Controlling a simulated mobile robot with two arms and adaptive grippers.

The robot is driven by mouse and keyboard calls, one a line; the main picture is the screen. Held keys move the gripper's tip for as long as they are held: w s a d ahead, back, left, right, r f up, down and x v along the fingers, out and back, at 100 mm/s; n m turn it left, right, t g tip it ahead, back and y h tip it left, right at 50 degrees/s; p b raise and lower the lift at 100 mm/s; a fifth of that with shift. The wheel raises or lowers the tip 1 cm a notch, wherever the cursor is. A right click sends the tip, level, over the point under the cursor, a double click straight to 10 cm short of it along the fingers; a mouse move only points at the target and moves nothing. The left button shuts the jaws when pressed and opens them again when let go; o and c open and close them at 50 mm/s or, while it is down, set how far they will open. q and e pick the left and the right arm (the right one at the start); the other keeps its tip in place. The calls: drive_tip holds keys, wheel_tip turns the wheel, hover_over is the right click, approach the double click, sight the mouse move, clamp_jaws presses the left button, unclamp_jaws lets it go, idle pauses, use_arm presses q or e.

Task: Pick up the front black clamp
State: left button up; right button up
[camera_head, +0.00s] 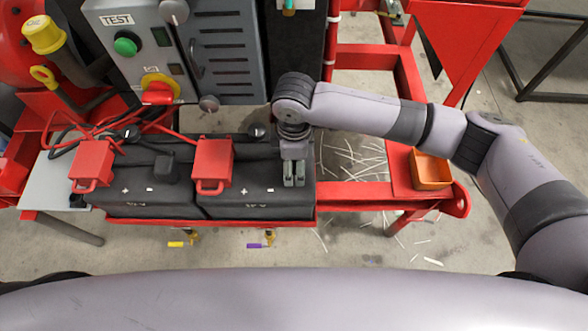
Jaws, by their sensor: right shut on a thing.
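My right gripper (294,182) points down at the right end of the right black battery (255,205). It is shut on the front black clamp, which the fingers and wrist hide almost wholly. I cannot tell whether the clamp is clear of the battery. Another black clamp (166,168) sits on the left battery (150,208). Red clamps sit on the left battery (92,163) and on the right battery (212,163). My left gripper is not in view.
A grey control panel (230,50) with a green button and a red-yellow switch stands behind the batteries. Red frame beams (350,192) surround them. An orange bin (431,170) stands at the right. Red cables (75,125) run at the left.

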drive_tip(key=c, duration=0.7)
drive_tip(key=shift+r, duration=0.1)
wheel_tip(320, 180, up, 20)
drive_tip(key=shift+f, duration=0.1)
idle(0.4)
